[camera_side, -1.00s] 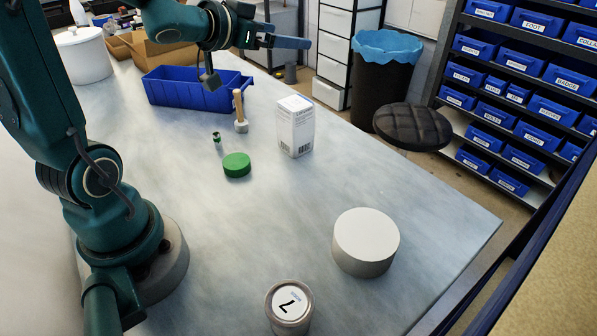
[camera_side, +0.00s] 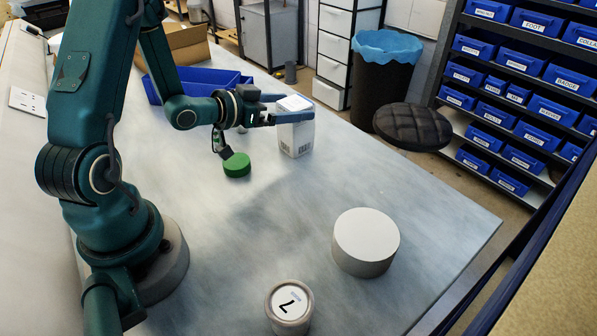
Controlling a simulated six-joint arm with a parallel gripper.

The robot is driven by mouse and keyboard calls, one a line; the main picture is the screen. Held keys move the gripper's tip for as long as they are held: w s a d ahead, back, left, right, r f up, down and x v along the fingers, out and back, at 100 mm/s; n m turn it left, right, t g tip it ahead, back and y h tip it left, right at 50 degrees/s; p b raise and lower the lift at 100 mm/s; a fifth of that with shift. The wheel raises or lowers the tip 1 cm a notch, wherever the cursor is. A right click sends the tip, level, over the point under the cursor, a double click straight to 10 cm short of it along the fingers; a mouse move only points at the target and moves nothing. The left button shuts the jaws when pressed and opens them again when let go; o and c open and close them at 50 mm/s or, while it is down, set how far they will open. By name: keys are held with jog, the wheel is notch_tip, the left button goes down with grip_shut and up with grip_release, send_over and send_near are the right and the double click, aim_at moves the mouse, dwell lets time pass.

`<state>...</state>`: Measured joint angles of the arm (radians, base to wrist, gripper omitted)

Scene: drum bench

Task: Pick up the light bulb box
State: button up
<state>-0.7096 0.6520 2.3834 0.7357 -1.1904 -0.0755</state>
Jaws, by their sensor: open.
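The light bulb box (camera_side: 297,139) is a small white carton standing upright on the bench, right of the green disc. My gripper (camera_side: 292,117) is open and level with the upper part of the box. Its fingers reach the box from the left and cover part of the front below the top. I cannot tell whether they touch it or whether the box is between them.
A green disc (camera_side: 237,165) lies just below my wrist. A white cylinder (camera_side: 365,242) and a can marked 7 (camera_side: 289,306) stand nearer the front. A blue bin (camera_side: 218,79) is behind my arm. The bench right of the box is clear.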

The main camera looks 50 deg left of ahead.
jog(key=shift+w+f, duration=0.2)
jog(key=shift+f, duration=0.15)
jog(key=shift+x, duration=2.4)
jog(key=c, duration=1.2)
